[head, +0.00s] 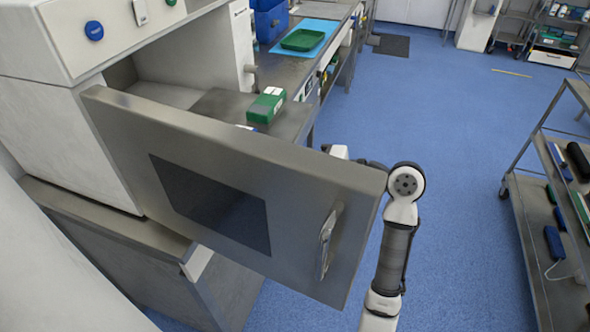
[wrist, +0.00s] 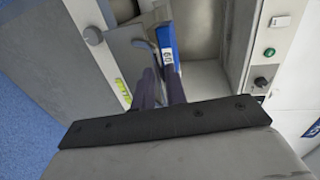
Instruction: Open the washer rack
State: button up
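The washer (head: 60,140) is at the left of the head view, with its steel door (head: 250,165) swung out towards me. The door has a dark window and a handle on its near right side. A flat grey surface (head: 215,103), perhaps the rack, shows behind the door at the washer's opening. My arm stands right of the door, and my gripper is hidden behind it there. In the wrist view my gripper's dark fingers (wrist: 160,78) point towards a metal plate (wrist: 127,52) and a blue object with a white label (wrist: 168,52). Whether they grip anything is unclear.
A green-and-white box (head: 266,105) sits behind the door's top edge. Beyond it, a counter holds a green tray (head: 303,39) on a blue mat and blue bins (head: 269,18). A metal cart (head: 530,230) stands at the right. Blue floor is free between arm and cart.

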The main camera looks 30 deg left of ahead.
jog(key=shift+o, duration=1.4)
jog(key=shift+d, duration=0.1)
jog(key=b+v, duration=0.3)
jog(key=v, duration=1)
jog(key=shift+d, duration=0.3)
jog(key=shift+r, duration=0.15)
